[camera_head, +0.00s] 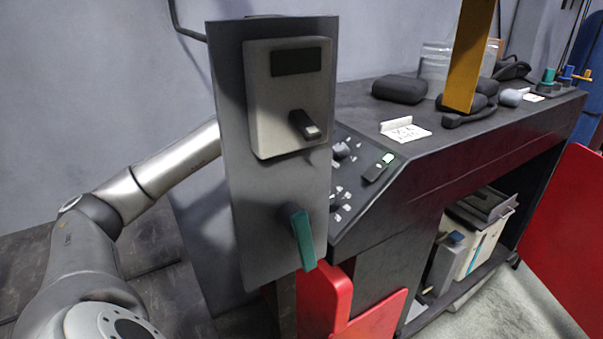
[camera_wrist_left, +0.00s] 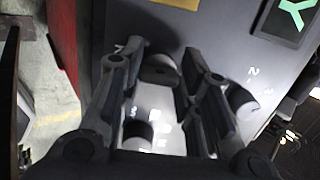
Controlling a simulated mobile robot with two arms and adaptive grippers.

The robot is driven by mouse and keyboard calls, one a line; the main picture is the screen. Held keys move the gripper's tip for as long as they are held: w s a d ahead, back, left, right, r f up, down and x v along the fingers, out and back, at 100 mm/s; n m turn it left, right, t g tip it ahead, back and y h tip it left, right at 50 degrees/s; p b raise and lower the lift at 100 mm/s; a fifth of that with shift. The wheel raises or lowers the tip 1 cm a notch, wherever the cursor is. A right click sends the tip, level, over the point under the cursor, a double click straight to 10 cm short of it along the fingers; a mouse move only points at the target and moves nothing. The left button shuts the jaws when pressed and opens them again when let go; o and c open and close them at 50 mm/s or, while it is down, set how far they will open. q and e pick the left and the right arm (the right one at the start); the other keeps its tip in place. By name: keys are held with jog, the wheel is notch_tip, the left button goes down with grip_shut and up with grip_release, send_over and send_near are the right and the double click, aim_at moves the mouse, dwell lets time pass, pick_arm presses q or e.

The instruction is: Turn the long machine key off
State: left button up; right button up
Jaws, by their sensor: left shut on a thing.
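My left gripper (camera_wrist_left: 163,52) shows in the left wrist view with its fingers closed around a dark knob (camera_wrist_left: 158,70) on the console's sloped panel. In the head view my left arm passes behind the grey upright plate, which hides this gripper. Other dark knobs sit beside it, one at the right (camera_wrist_left: 240,102) and one below (camera_wrist_left: 138,135). I cannot tell for sure which one is the long key, or which way the gripped knob points. My right gripper is not in view.
The grey upright plate (camera_head: 285,190) carries a beige box (camera_head: 268,110) with a black lever and a green handle (camera_head: 303,240). A red panel (camera_head: 345,310) is below.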

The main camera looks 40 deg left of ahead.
pick_arm(q)
jog(key=o, duration=1)
jog(key=shift+r, duration=0.1)
jog(key=v, duration=1.2)
jog(key=shift+a, duration=0.1)
